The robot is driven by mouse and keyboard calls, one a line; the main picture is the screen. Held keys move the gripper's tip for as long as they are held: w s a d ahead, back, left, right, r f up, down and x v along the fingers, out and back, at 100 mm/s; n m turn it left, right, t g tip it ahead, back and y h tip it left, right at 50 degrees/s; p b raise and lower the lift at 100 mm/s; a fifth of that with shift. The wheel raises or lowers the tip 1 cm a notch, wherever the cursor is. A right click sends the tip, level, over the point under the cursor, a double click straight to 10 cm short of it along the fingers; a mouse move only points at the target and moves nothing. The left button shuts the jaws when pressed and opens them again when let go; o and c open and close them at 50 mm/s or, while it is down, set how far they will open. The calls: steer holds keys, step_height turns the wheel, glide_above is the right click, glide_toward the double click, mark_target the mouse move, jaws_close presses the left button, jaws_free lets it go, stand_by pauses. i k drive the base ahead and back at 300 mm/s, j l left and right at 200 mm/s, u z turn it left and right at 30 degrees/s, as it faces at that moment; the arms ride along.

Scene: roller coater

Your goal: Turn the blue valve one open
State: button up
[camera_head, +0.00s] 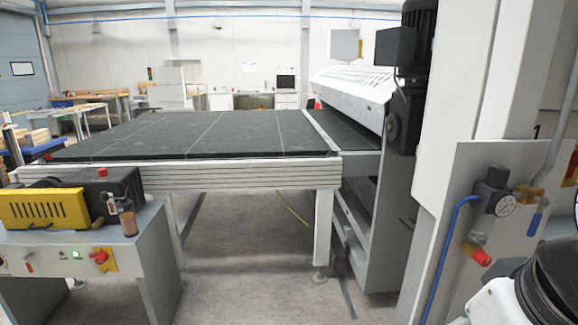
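A small blue valve handle (535,222) shows on the right, on the grey panel of the machine's white column. It hangs roughly upright below a brass-coloured fitting (529,194). A black pressure regulator with a round white gauge (503,206) sits just left of it. Part of my arm shows at the lower right, below and near the panel. My gripper is outside the picture, so its state and its distance from the valve do not show.
A blue hose (438,262) runs down from the regulator. A red-ended fitting (481,257) sits below the gauge. A grey pipe rises beside the valve. The roller coater's black conveyor (200,135) and a control box (105,255) stand left; bare floor (260,270) lies between.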

mark_target(543, 202)
steer(key=z, duration=0.85)
steer(key=k+j+z, duration=0.1)
steer(key=j, duration=0.15)
steer(key=k+j+z, duration=0.1)
steer(key=j, duration=0.15)
